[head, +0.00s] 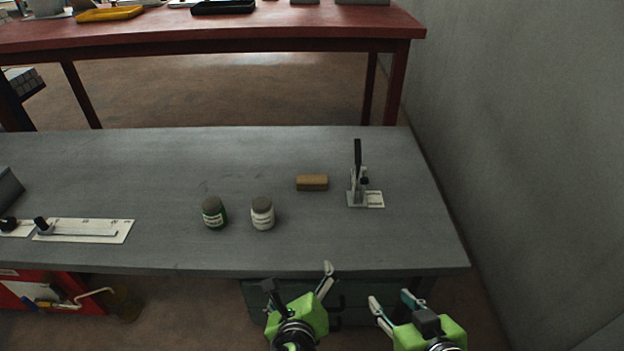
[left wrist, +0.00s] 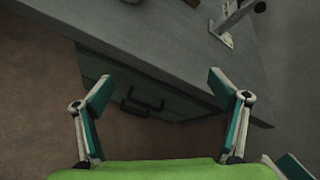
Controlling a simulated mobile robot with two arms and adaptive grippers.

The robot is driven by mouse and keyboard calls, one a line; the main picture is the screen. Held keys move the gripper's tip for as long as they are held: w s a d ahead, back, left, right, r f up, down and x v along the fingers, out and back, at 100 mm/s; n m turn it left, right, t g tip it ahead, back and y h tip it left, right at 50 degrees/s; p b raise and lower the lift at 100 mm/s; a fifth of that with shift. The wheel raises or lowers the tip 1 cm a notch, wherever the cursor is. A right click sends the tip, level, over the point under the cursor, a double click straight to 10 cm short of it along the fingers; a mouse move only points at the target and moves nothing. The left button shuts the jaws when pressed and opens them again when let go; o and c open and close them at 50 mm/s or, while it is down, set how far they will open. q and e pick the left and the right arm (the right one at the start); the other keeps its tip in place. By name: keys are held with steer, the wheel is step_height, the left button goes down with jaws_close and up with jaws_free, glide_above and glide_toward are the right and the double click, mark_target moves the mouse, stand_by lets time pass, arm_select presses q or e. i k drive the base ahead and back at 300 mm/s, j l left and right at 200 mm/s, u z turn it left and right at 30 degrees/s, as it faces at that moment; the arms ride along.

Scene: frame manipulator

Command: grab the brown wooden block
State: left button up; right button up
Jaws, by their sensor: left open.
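The brown wooden block (head: 312,183) lies flat on the grey table, right of the two jars and left of the small clamp stand. It does not show in the left wrist view. My left gripper (head: 298,278) is open and empty at the table's front edge, nearer to me than the block and apart from it. Its spread fingers also show in the left wrist view (left wrist: 160,87), with nothing between them but the table front behind. My right gripper (head: 392,300) is to its right, in front of the table edge, with its fingers apart and nothing visible between them.
A green jar (head: 215,213) and a white jar (head: 262,214) stand left of the block. A clamp stand with an upright black handle (head: 358,155) is to its right. The grey table (head: 150,165) is clear behind them. A wall (head: 520,150) rises at the right.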

mark_target(304, 182)
steer(key=i, duration=0.85)
